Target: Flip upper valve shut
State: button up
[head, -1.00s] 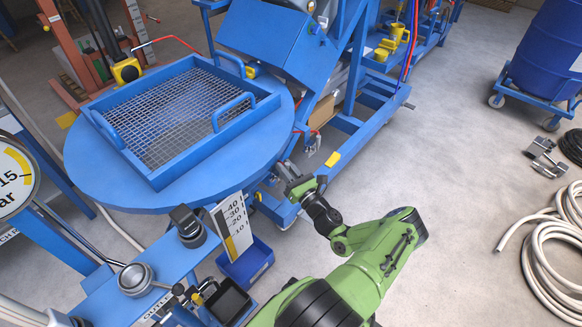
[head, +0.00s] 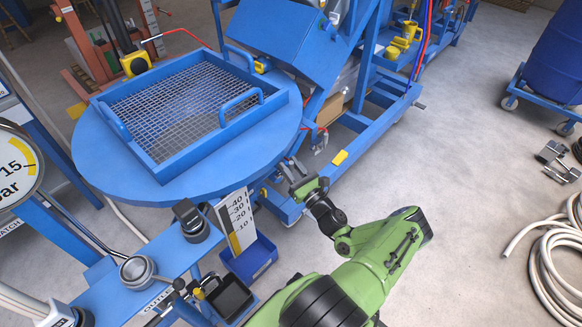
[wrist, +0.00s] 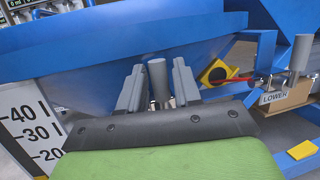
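My gripper (head: 291,166) is at the near right edge of the round blue vessel (head: 110,185), low beside its rim. In the wrist view my gripper (wrist: 158,75) has its two grey fingers apart. A grey upright cylinder (wrist: 157,85) shows between the fingers, with a narrow gap on each side; I cannot tell whether it is a valve handle. A red lever (wrist: 238,80) by a yellow part (wrist: 215,72) lies to the right, near a label reading LOWER (wrist: 273,98). No label reading upper can be made out.
A blue frame with a yellow-marked foot (head: 339,157) stands right of the gripper. A white scale (head: 237,221) and a blue bin (head: 254,260) are left of my arm.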

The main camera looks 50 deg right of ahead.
jog(key=shift+o, duration=0.4)
jog(key=shift+s, duration=0.1)
jog(key=p+v, duration=0.1)
jog(key=v, duration=1.4)
jog(key=shift+s+f+p, duration=0.15)
jog(key=shift+s+p, duration=0.1)
jog(key=shift+p, duration=0.15)
jog(key=shift+a, duration=0.15)
